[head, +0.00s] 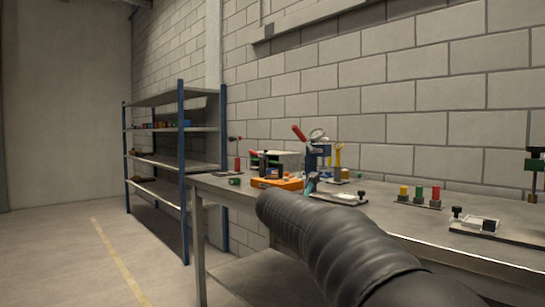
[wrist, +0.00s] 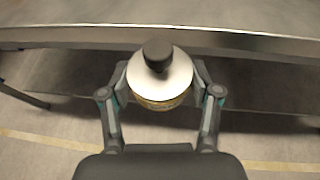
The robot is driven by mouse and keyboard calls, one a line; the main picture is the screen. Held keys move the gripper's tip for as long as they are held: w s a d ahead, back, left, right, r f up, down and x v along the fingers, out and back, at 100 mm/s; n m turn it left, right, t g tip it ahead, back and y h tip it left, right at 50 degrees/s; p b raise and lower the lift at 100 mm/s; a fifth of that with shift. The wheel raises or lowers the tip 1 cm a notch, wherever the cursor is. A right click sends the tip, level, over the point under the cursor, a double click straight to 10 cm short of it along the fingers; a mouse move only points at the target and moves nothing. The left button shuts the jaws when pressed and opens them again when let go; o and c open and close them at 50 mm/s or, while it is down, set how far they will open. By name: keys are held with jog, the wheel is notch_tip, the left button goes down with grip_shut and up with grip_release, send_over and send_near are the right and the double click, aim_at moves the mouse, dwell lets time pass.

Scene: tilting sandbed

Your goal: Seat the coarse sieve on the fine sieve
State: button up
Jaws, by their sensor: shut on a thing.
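In the wrist view my gripper (wrist: 160,82) is shut on a round lidded piece (wrist: 177,82) with a pale flat top, a black knob and a brass-coloured lower band. One finger is on each side of it. The piece looks upright and is held in front of the table edge, with floor showing below. I cannot tell whether it is the coarse sieve. I cannot make out the fine sieve in either view. In the head view my dark arm hides part of the table, and the held piece does not show clearly.
A long grey table (head: 405,220) runs along the block wall. It carries an orange item (head: 278,183), a blue press (head: 320,155) with a red lever, small coloured posts (head: 419,197) and a low fixture (head: 482,226). A shelf unit (head: 170,159) stands left; floor before it is clear.

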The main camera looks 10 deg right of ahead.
jog(key=shift+n+t+y, duration=0.3)
jog(key=shift+n+t, duration=0.1)
jog(key=r, duration=0.2)
jog(key=a+r, duration=0.1)
jog(key=r, duration=0.4)
jog(key=shift+s+a+r, duration=0.25)
jog(key=shift+a+r, duration=0.05)
jog(key=shift+a, duration=0.05)
jog(key=a+r+n+t+y, duration=0.3)
jog(key=a+r+n+y, duration=0.2)
jog(key=r, duration=0.1)
jog(key=shift+a+r, duration=0.15)
jog(key=shift+a, duration=0.1)
